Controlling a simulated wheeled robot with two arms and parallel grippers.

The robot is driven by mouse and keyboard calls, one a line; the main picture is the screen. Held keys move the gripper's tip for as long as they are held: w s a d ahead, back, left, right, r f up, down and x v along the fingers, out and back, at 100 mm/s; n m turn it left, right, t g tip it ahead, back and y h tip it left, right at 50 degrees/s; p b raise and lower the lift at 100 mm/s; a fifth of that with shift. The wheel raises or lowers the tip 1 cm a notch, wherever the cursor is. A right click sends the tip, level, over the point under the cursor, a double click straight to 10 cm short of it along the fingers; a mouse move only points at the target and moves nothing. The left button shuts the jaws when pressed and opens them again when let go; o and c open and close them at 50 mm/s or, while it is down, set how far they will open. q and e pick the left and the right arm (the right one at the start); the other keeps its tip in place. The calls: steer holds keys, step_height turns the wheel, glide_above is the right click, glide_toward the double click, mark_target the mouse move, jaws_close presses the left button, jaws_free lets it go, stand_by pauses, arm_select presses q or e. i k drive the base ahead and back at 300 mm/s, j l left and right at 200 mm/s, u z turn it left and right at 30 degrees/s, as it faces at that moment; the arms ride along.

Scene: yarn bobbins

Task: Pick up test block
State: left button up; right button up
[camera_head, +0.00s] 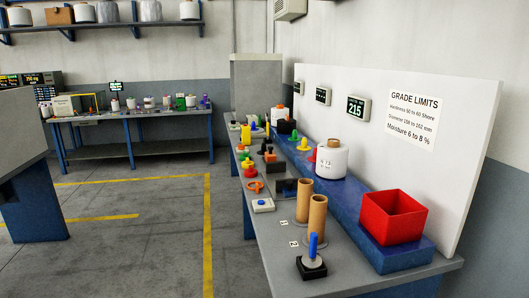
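I cannot tell for sure which thing is the test block. A dark grey block (286,187) lies on the long workbench (290,265), left of two brown cardboard tubes. A black square base (311,267) with a blue upright post (313,246) stands near the bench's front end. Neither of my grippers shows in this view.
The brown tubes (304,200) (317,215) stand upright on the bench. A blue raised ledge carries a white bobbin (331,160) and an open red bin (393,217). A white panel (440,170) backs the bench. The floor (140,250) left of it is clear.

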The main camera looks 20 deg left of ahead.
mark_target(285, 125)
steer(key=i+j, duration=0.2)
steer(key=i+j+u, duration=0.3)
steer(key=u, duration=0.15)
steer(key=i+j+u, duration=0.2)
steer(key=i+u, duration=0.55)
steer(key=i, duration=1.95)
steer(key=i+j+z, duration=0.1)
steer(key=i+z, duration=0.2)
steer(key=i, duration=0.15)
steer(key=i+j+z, duration=0.2)
steer(key=i+z, duration=0.15)
steer(key=i+j+z, duration=0.3)
steer(key=i, duration=0.15)
steer(key=i+j+z, duration=0.25)
steer(key=z, duration=0.15)
steer(key=i+j+z, duration=0.35)
steer(key=j+z, duration=0.4)
steer(key=i+j+z, duration=0.15)
steer(key=j+z, duration=0.25)
